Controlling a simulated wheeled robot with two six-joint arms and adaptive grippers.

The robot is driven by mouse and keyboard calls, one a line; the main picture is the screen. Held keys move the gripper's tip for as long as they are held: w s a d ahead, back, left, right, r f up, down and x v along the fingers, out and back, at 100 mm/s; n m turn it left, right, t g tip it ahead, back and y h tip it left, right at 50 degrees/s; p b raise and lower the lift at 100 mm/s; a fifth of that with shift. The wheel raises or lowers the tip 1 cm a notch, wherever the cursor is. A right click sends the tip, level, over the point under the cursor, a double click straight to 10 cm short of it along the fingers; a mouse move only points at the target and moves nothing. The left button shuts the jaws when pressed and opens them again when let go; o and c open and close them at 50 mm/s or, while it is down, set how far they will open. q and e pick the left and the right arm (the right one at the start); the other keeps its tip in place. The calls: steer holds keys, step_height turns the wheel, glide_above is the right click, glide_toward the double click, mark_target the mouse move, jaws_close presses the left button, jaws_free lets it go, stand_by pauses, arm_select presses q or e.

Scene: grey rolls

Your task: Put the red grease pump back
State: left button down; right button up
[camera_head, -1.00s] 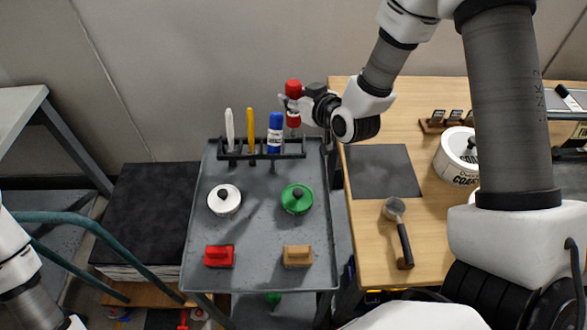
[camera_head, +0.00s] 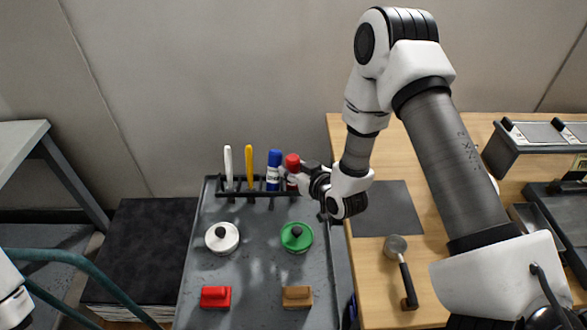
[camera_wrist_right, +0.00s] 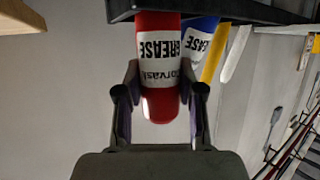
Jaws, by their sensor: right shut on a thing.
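The red grease pump (camera_head: 292,162) stands upright at the right end of the dark rack (camera_head: 230,193) on the grey tray, beside the blue pump (camera_head: 273,170). My right gripper (camera_head: 297,181) reaches in from the right and is shut on the red pump. In the right wrist view the red pump (camera_wrist_right: 158,75), with its white GREASE label, sits between the two fingers (camera_wrist_right: 160,100). Its lower end meets the dark rack bar (camera_wrist_right: 225,10); how deep it sits in the slot is hidden. My left gripper is out of view; only part of the left arm shows.
A yellow tool (camera_head: 262,172) and a white tool (camera_head: 228,165) stand in the rack left of the blue pump. White (camera_head: 222,245) and green (camera_head: 297,244) lidded pots, a red block (camera_head: 216,297) and a brown block (camera_head: 297,297) sit on the tray (camera_head: 258,275). A wooden table (camera_head: 365,280) adjoins it.

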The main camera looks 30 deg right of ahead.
steer(key=o, duration=1.1)
steer(key=shift+f, duration=0.15)
steer(key=shift+o, duration=0.2)
steer(key=shift+s+r, duration=0.15)
steer(key=shift+r, duration=0.1)
steer(key=p+v, duration=0.3)
steer(key=v, duration=0.8)
steer(key=shift+s+r, duration=0.15)
steer(key=shift+s, duration=0.15)
